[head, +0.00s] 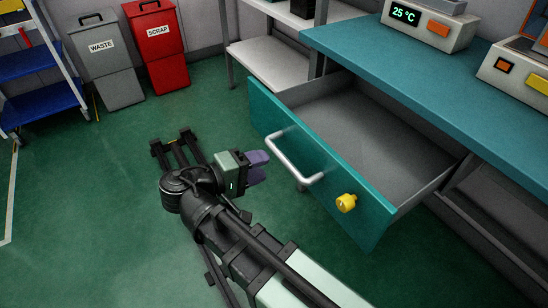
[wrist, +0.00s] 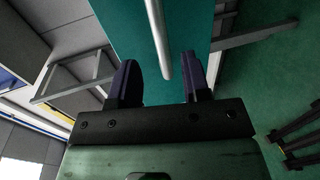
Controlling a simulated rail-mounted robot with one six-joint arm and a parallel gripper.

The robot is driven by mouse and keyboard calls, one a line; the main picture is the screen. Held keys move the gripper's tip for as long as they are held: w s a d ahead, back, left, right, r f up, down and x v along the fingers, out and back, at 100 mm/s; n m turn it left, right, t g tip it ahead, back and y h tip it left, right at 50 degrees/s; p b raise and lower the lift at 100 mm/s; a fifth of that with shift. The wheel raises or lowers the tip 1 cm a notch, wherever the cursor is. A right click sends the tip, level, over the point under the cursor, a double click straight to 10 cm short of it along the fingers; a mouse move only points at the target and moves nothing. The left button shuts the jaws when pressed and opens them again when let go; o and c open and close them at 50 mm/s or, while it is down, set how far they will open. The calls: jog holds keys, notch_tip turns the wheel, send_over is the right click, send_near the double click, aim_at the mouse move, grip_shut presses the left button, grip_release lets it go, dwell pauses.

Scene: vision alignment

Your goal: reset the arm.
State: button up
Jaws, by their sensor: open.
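My arm reaches in from the bottom of the head view. My gripper (head: 262,166) is in front of the teal drawer, to the left of its handle. The two purple fingers stand apart and hold nothing. In the wrist view my gripper (wrist: 158,85) is open too, with the metal handle (wrist: 160,40) showing between and beyond the fingertips. The handle (head: 296,162) is fixed to the front of the drawer (head: 345,195), which is pulled out and looks empty. I cannot tell the exact gap between fingers and handle.
A yellow knob (head: 346,203) sticks out of the drawer front. The teal bench (head: 400,65) carries a 25 °C device (head: 425,22) and another unit (head: 515,70). Grey waste (head: 108,65) and red scrap (head: 157,45) bins stand at the back. Green floor (head: 90,200) left of my arm is clear.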

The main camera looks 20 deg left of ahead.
jog(key=shift+s+a, duration=0.1)
jog(key=shift+s, duration=0.05)
jog(key=w+d+r+n+g+p, duration=0.1)
jog(key=w+d+r+g+p, duration=0.1)
jog(key=w+d+r+p, duration=0.45)
jog(key=w+d+r+g+p, duration=0.15)
jog(key=d+r+p, duration=0.25)
jog(key=r+p, duration=0.6)
jog(key=s+d+m+g+y+p, duration=0.1)
jog(key=d+m+g+y+p, duration=0.7)
jog(key=d+p, duration=0.6)
jog(key=d+m+y, duration=0.2)
jog(key=d, duration=0.6)
jog(key=shift+r+y, duration=0.15)
jog(key=shift+y, duration=0.15)
